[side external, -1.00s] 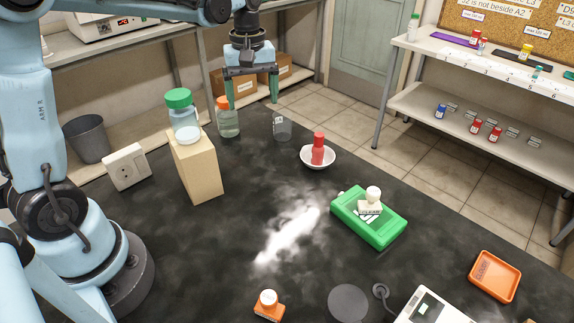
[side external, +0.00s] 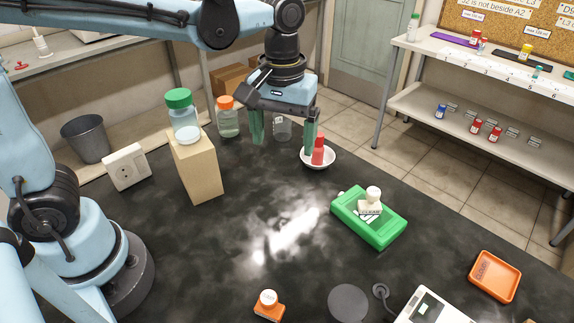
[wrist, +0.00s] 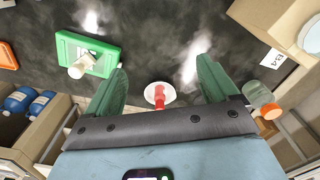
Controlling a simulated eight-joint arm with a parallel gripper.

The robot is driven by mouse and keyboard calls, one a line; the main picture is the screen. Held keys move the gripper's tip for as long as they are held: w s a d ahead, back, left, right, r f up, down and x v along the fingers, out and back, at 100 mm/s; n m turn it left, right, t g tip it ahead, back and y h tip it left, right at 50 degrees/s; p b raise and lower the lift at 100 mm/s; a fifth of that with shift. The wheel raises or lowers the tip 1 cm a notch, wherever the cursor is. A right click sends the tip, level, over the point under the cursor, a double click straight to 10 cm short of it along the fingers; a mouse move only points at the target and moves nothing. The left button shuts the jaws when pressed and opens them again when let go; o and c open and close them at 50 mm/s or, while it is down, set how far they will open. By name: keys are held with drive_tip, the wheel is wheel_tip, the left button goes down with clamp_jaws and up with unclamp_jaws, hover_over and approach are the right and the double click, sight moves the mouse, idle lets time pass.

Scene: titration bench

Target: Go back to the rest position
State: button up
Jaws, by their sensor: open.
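My gripper (side external: 283,138) is open and empty above the back part of the dark bench. Its two green fingers are spread apart, and in the wrist view my gripper (wrist: 163,80) has clear space between the fingers. The red bottle (side external: 318,152) stands in a white dish (side external: 322,165) just right of the right finger in the side view. In the wrist view the red bottle (wrist: 159,97) and the dish (wrist: 153,87) appear between the fingers, lower down. A clear beaker (side external: 284,128) is partly hidden behind my gripper.
A green box (side external: 368,222) with a white bottle lies at the right. An orange tray (side external: 494,277) is at the front right. The middle of the bench is clear.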

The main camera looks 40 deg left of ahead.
drive_tip(key=s+d+m, duration=0.4)
drive_tip(key=s+d, duration=0.1)
drive_tip(key=s, duration=0.3)
drive_tip(key=s+d+f+m, duration=0.1)
drive_tip(key=s+d+m, duration=0.4)
drive_tip(key=s, duration=0.3)
drive_tip(key=shift+s+d+m, duration=0.3)
drive_tip(key=shift+d, duration=0.25)
drive_tip(key=w+a+n, duration=0.4)
drive_tip(key=w+a, duration=0.1)
drive_tip(key=w, duration=0.2)
drive_tip(key=w+a+r+n, duration=0.1)
drive_tip(key=w+a+n, duration=0.4)
drive_tip(key=w, duration=0.3)
drive_tip(key=shift+w, duration=0.3)
